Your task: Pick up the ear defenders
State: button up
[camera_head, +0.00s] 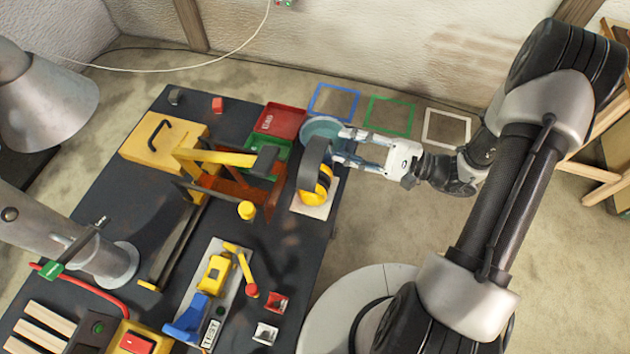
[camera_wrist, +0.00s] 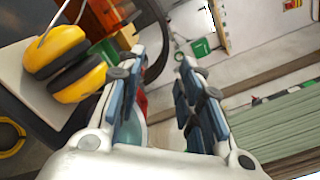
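The ear defenders (camera_head: 323,190) have yellow cups with dark padding. They rest on a white pad (camera_head: 306,209) at the right edge of the dark table. In the wrist view the ear defenders (camera_wrist: 62,52) lie at the upper left, outside my fingers, with a thin grey band rising from them. My gripper (camera_head: 345,148) is just beyond and to the right of them in the head view, close to the band. In the wrist view my gripper (camera_wrist: 160,95) has its fingers apart, with no object held between them.
A red tray (camera_head: 281,122), a green tray (camera_head: 268,155) and a pale blue round dish (camera_head: 318,127) are close by. A wood-brown rack (camera_head: 228,188) with a yellow-handled tool stands to the left. Coloured square outlines (camera_head: 390,113) mark clear floor behind.

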aim_at(323, 139)
jog(key=shift+s+b+x, duration=0.15)
jog(key=shift+b+x, duration=0.15)
jog(key=shift+x, duration=1.25)
jog(key=shift+s+b+x, duration=0.15)
jog(key=shift+b+x, duration=0.15)
jog(key=shift+x, duration=1.2)
jog(key=shift+a+r, duration=0.1)
jog(key=shift+r, duration=0.1)
jog(key=shift+c, duration=0.3)
grip_shut()
